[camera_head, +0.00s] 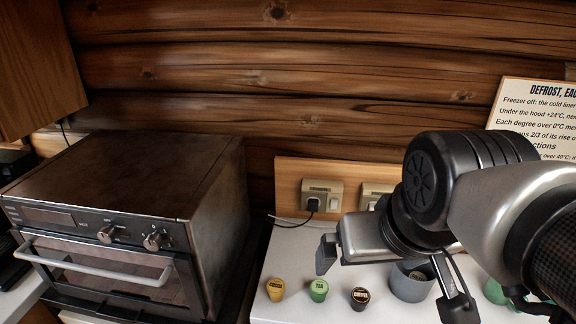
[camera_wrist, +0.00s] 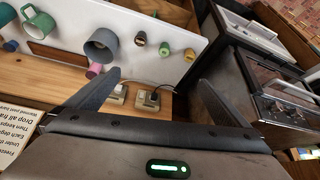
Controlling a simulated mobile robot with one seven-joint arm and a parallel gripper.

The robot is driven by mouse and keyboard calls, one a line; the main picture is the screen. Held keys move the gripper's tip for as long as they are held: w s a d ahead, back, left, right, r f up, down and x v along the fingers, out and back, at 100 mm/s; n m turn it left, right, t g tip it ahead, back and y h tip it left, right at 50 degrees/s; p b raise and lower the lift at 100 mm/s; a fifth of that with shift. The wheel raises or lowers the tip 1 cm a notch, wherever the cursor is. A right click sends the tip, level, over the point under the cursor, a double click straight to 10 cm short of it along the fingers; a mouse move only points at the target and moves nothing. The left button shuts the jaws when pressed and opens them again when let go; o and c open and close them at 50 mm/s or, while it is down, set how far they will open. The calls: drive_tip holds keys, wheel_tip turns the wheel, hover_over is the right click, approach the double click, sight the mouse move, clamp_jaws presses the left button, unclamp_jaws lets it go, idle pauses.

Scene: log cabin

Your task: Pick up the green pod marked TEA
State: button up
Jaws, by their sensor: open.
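The green pod marked TEA (camera_head: 318,290) stands on the white counter in the head view, between a yellow pod (camera_head: 275,289) and a dark pod marked COFFEE (camera_head: 360,298). In the wrist view the green pod (camera_wrist: 164,48) sits beyond the fingertips, between the dark pod (camera_wrist: 141,38) and the yellow pod (camera_wrist: 190,54). My gripper (camera_head: 393,280) is open and apart from the pods, with one finger showing behind the TEA pod in the head view. In the wrist view my gripper (camera_wrist: 160,80) has nothing between its spread fingers.
A grey cup (camera_head: 412,284) stands right of the COFFEE pod, partly behind my finger. More mugs (camera_wrist: 40,24) stand beyond it. A toaster oven (camera_head: 130,220) is at left. Sockets with a plug (camera_head: 322,198) are behind. The counter in front of the pods is clear.

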drive_tip(key=shift+w+f, duration=0.1)
drive_tip(key=shift+w, duration=0.2)
drive_tip(key=c, duration=0.6)
drive_tip(key=w+f+g+b, duration=0.1)
drive_tip(key=w, duration=0.2)
drive_tip(key=w+f+n+g+b, duration=0.1)
drive_tip(key=w+f, duration=0.1)
drive_tip(key=w, duration=0.1)
drive_tip(key=w+f+n+b, duration=0.1)
drive_tip(key=w+f, duration=0.1)
drive_tip(key=w, duration=0.1)
drive_tip(key=shift+w+a+g+b, duration=0.3)
drive_tip(key=shift+a+g, duration=0.1)
drive_tip(key=c, duration=0.4)
drive_tip(key=n+g+b, duration=0.3)
hover_over(319, 286)
wheel_tip(319, 286, down, 24)
drive_tip(key=shift+r, duration=0.2)
drive_tip(key=shift+f+p, duration=0.35)
drive_tip(key=shift+f, duration=2.5)
